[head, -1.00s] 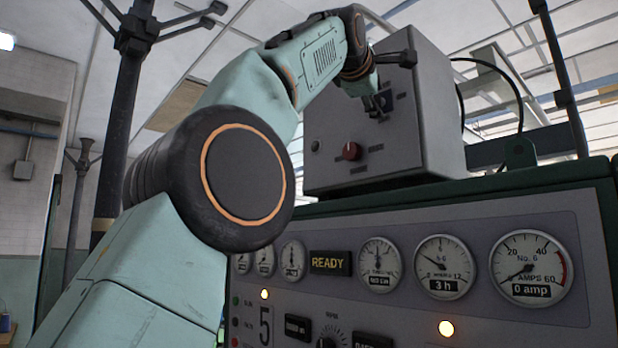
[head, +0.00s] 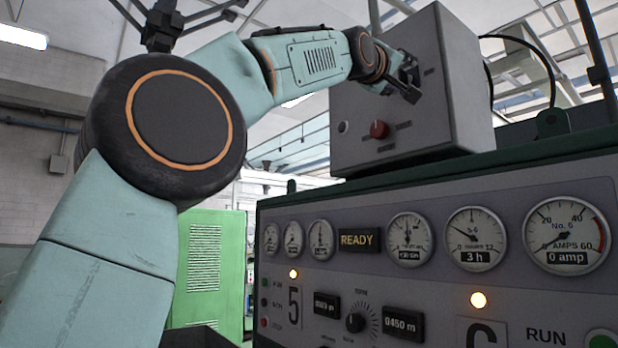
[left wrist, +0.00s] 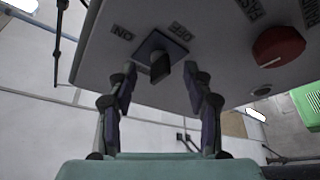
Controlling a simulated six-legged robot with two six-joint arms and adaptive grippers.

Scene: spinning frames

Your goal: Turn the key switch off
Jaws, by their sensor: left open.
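The key switch (left wrist: 160,62) is a dark key on a square dark plate on the grey box. It shows in the left wrist view between the labels ON and OFF, which appear upside down. My left gripper (left wrist: 160,80) is open, with one finger on each side of the key in that view. No contact between fingers and key can be made out. In the head view my left gripper (head: 408,80) is at the upper front of the grey box (head: 360,150) and largely hides the key. My right gripper is in neither view.
A red knob (head: 379,129) sits on the box below the gripper; it also shows in the left wrist view (left wrist: 279,47). The box stands on a panel (head: 400,285) with several gauges and a READY sign. A green cabinet (head: 225,250) stands behind.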

